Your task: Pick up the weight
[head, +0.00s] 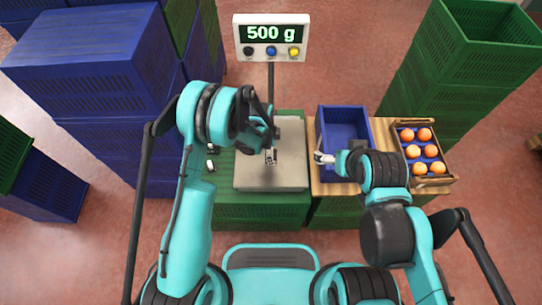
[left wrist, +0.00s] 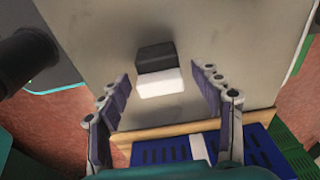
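The weight (left wrist: 158,68), a small block with a black half and a white half, lies on the grey scale plate (left wrist: 105,30). My left gripper (left wrist: 166,92) is open, with its fingers apart on either side of the weight's near end and not touching it. In the head view my left gripper (head: 270,157) is over the scale plate (head: 290,135) and largely hides the weight. The scale display (head: 271,33) reads 500 g. My right gripper (head: 324,158) is at the near left edge of the blue crate (head: 345,112); its finger gap is too small to make out.
Small black and white pieces (head: 210,165) lie on the green crate left of the scale. A wooden box (head: 436,183) of several oranges stands right of the blue crate. Stacks of blue crates (head: 90,55) and green crates (head: 440,85) flank the work area. The scale's post rises behind the plate.

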